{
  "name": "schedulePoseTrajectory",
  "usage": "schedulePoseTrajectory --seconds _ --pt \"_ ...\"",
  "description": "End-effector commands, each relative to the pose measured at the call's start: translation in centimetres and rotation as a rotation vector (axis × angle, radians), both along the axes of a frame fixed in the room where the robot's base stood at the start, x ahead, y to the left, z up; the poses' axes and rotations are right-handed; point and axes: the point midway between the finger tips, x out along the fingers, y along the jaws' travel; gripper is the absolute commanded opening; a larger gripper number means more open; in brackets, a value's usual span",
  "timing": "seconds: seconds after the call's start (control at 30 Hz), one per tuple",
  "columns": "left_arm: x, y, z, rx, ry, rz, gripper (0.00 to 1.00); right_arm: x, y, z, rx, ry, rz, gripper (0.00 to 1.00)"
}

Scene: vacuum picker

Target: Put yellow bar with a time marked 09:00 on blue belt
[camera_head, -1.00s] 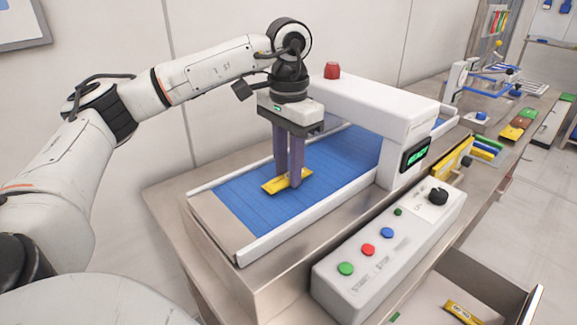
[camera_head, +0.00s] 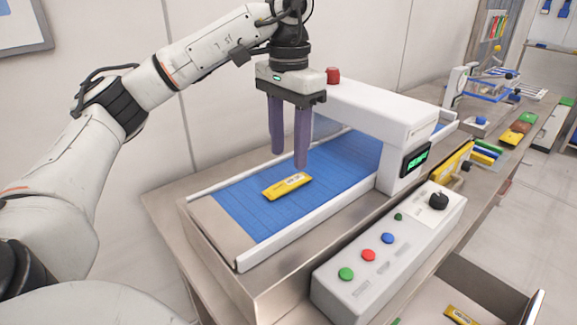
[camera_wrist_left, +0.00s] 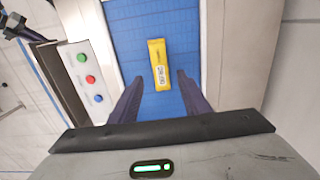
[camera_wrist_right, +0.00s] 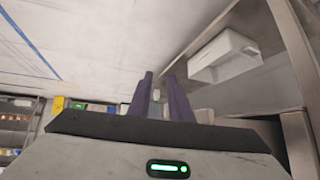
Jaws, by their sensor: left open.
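A yellow bar (camera_head: 287,186) lies flat on the blue belt (camera_head: 247,215) in the head view, towards the belt's near left part. It also shows in the left wrist view (camera_wrist_left: 158,64), with a pale printed label whose text is too small to read. My left gripper (camera_head: 288,160) is open and empty, with its fingers above the belt and apart from the bar. My right gripper (camera_wrist_right: 160,80) shows only in its own wrist view; its two fingers point away over the floor area, and I cannot tell how far apart they stand.
A white arch (camera_head: 385,120) with a red light and green display spans the belt. A control box (camera_head: 390,255) with coloured buttons stands in front. Another yellow bar (camera_head: 461,315) lies in an open drawer (camera_head: 500,290). A white bin (camera_wrist_right: 225,57) shows in the right wrist view.

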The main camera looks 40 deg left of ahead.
Motion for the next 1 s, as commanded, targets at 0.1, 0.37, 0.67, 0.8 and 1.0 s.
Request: schedulePoseTrajectory --seconds 0.1,0.37,0.67,0.8,1.0 --pt "0.0 0.0 3.5 0.001 -0.004 0.0 0.43 -0.2 0.0 1.8 -0.001 0.007 0.001 0.18" --pt "0.0 0.0 5.8 0.0 -0.001 0.0 0.43 0.0 0.0 2.5 0.0 0.001 0.0 0.18" --pt "0.0 0.0 6.1 0.0 0.001 0.0 0.43 -0.1 0.0 2.5 0.0 0.002 0.0 0.18" --pt "0.0 0.0 6.1 0.0 0.001 0.0 0.43 -0.1 0.0 2.5 0.0 0.002 0.0 0.18" --pt "0.0 0.0 6.0 0.0 0.001 0.0 0.43 -0.1 0.0 2.5 -0.001 0.003 0.0 0.18"
